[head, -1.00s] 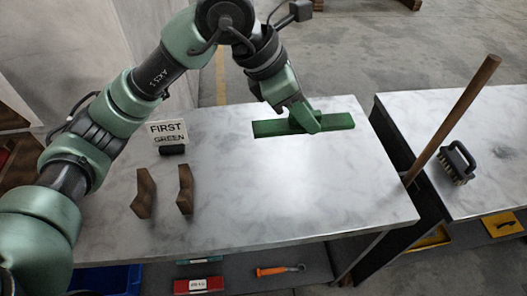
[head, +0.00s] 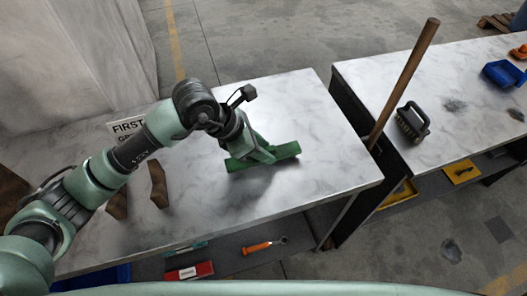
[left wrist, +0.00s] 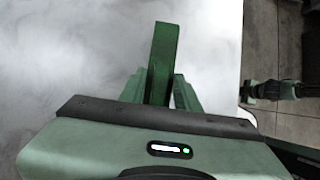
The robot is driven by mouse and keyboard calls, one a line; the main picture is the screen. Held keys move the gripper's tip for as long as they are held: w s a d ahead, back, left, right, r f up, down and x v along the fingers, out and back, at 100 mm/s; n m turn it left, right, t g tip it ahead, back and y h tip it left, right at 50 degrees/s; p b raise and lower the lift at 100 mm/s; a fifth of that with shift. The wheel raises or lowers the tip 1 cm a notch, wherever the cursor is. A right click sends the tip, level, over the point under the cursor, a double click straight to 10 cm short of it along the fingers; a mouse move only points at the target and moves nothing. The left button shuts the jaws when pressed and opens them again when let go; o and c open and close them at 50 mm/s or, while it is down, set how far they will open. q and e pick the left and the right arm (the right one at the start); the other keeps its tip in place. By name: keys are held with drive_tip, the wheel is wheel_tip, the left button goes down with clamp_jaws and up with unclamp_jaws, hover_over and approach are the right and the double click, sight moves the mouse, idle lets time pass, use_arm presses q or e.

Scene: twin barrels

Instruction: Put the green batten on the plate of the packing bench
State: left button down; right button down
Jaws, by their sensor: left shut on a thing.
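The green batten (head: 287,151) is a long bar over the right half of the marbled near bench (head: 300,100). My left gripper (head: 261,156) is shut on it near its middle. In the left wrist view the batten (left wrist: 163,50) sticks out beyond the fingers (left wrist: 160,92) of that gripper. A dark shadow lies in front of the batten on the bench; I cannot tell how high the batten is. I cannot make out a separate plate on this bench. My right gripper is not in view.
Across a gap, a second bench (head: 440,70) holds a black brush (head: 412,122) and a blue bin (head: 503,73). A wooden pole (head: 405,80) leans in the gap.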

use_arm(q)
wheel_tip(320, 180, down, 2)
drive_tip(key=c, duration=1)
unclamp_jaws()
drive_tip(key=shift+a+r, duration=0.15)
drive_tip(key=shift+r, duration=0.1)
drive_tip(key=b+v, duration=0.2)
drive_tip(key=v, duration=0.9)
drive_tip(key=shift+s+a+r, duration=0.1)
drive_tip(key=shift+a+r, duration=0.05)
